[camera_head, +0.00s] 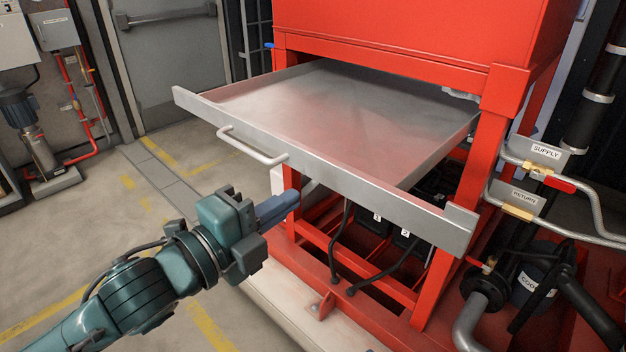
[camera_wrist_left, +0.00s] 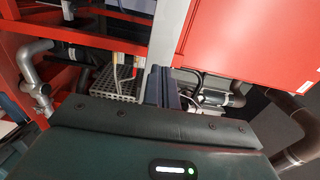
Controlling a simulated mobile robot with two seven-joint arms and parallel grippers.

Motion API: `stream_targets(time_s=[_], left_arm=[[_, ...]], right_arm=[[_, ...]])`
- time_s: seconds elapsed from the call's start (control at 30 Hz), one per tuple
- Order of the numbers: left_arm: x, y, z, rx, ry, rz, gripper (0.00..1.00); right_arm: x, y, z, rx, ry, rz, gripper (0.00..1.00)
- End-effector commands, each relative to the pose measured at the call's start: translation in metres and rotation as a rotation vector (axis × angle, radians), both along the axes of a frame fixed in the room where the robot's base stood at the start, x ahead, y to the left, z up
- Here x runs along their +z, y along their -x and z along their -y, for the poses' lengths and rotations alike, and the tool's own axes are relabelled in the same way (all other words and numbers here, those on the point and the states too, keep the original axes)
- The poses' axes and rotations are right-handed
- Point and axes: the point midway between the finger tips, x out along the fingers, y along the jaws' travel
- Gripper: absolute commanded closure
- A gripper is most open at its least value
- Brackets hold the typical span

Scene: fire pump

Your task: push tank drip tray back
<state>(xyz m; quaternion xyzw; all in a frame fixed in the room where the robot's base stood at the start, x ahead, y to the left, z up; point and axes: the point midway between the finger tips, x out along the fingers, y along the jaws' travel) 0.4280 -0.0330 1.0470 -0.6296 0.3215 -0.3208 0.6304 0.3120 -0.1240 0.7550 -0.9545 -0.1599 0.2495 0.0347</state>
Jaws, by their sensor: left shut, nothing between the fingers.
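The tank drip tray (camera_head: 345,110) is a shallow grey metal tray, pulled out well forward from under the red tank (camera_head: 400,28). Its front wall carries a bar handle (camera_head: 252,148) left of centre. My left gripper (camera_head: 290,203) is shut and empty. In the head view its fingertips show below the tray's front wall, to the right of and lower than the handle. I cannot tell whether they touch anything. The shut fingers also show in the left wrist view (camera_wrist_left: 160,87). My right gripper is not in view.
A red frame post (camera_head: 465,195) stands at the tray's right side. Labelled supply and return pipes (camera_head: 560,180) and a black pump (camera_head: 535,280) are at the right. Black cables (camera_head: 345,240) hang under the tray. Floor (camera_head: 130,220) at the left is clear, with a grey door (camera_head: 170,60) behind.

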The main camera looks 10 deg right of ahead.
Motion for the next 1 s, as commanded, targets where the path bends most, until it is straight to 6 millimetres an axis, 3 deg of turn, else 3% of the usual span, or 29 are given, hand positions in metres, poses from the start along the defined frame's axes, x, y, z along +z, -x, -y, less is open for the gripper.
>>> stream_targets(time_s=[0.2,0.4,1.0], left_arm=[[0.002,-0.024,0.034,-0.001,0.002,0.000,1.00],[0.001,-0.035,0.048,0.000,0.001,0.000,1.00],[0.001,-0.040,0.054,0.000,0.002,0.001,1.00]], right_arm=[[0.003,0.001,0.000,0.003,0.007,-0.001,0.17],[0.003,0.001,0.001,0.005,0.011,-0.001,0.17],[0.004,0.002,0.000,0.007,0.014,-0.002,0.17]])
